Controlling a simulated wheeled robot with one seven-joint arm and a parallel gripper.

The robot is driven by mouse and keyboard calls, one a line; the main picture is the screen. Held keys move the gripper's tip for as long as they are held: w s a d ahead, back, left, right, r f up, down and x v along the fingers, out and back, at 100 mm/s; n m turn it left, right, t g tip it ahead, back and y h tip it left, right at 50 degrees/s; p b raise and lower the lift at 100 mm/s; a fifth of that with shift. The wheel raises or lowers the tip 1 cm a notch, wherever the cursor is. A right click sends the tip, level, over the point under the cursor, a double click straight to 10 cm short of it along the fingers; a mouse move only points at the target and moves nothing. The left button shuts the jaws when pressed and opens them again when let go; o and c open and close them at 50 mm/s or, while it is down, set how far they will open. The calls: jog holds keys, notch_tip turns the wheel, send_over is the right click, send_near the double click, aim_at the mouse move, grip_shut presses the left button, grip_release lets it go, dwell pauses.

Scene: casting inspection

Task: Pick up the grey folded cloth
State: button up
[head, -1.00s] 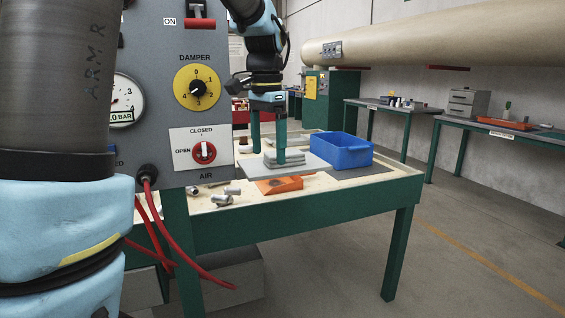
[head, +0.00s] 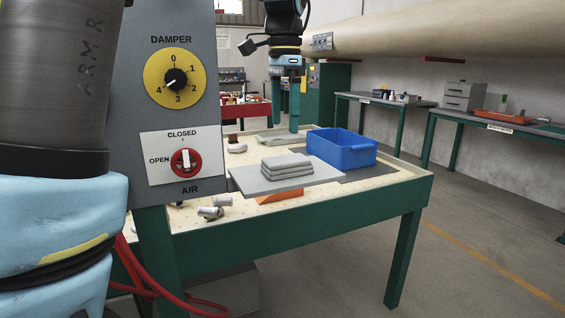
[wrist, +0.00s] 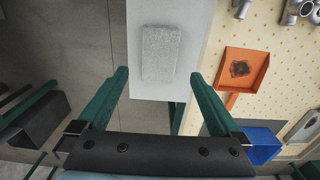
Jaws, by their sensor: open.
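The grey folded cloth (head: 287,166) is a neat layered stack on a flat pale grey board (head: 322,176). In the wrist view the cloth (wrist: 161,53) lies on the board (wrist: 145,90) as a pale rectangle, centred between the finger lines. My gripper (head: 285,128) is open and empty, with green fingers pointing down. In the head view its fingertips show above the cloth, apart from it. In the wrist view my gripper (wrist: 159,73) has its fingers spread wider than the cloth, one towards each side.
A blue bin (head: 342,151) stands right of the board. Grey metal castings (head: 212,212) lie on the pale table. A control panel (head: 205,90) stands at the left front. Open floor lies right of the table.

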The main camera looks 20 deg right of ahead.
aim_at(284, 159)
notch_tip(284, 159, down, 10)
jog(key=shift+s+a+f+p, duration=0.1)
jog(key=shift+p, duration=0.45)
jog(key=c, duration=1.2)
notch_tip(284, 159, up, 10)
jog(key=shift+r+b, duration=0.1)
jog(key=shift+b, duration=0.3)
